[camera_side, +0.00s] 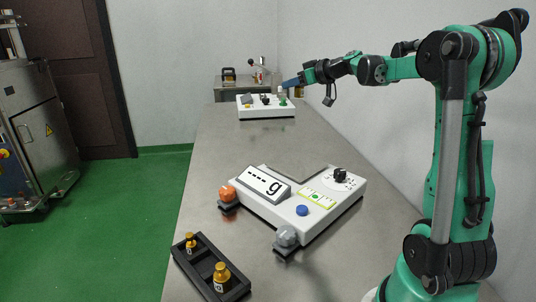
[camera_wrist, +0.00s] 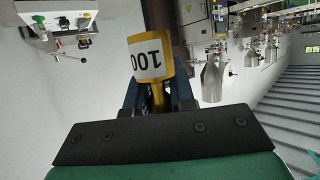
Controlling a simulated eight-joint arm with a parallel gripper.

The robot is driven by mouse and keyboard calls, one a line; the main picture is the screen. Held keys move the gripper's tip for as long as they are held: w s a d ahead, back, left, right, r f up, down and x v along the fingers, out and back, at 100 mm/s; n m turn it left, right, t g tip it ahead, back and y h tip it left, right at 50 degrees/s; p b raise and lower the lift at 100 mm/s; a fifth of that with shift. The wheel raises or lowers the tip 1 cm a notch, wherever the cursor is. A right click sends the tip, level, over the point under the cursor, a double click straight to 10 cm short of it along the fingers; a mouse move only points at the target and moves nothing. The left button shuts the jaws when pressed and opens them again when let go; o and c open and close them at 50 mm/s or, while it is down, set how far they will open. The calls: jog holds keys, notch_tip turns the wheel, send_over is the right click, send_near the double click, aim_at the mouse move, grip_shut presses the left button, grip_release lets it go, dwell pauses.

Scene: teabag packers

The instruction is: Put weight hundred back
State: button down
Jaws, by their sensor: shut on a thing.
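The brass weight (camera_wrist: 155,86) with a white label reading 100 shows in the wrist view, its label upside down in the picture. My gripper (camera_side: 287,84) is shut on it with blue fingers, which show behind the weight in the wrist view. The black weight holder (camera_side: 238,294) is at the near left of the bench, far from my gripper. Two brass weights, a smaller one (camera_side: 190,243) and a larger one (camera_side: 222,277), stand in it.
A white scale (camera_side: 262,210) showing dashes and "g" sits mid-bench, with orange and grey knobs at its feet. A white device (camera_side: 266,112) with small parts stands at the far end below my gripper. The bench (camera_side: 225,150) between them is clear.

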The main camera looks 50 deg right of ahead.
jog(key=n+g+y, duration=1.4)
jog(key=n+y, duration=0.1)
jog(key=n, duration=0.5)
send_over(200, 273)
notch_tip(200, 273, down, 5)
notch_tip(200, 273, down, 19)
jog(key=shift+f, duration=0.1)
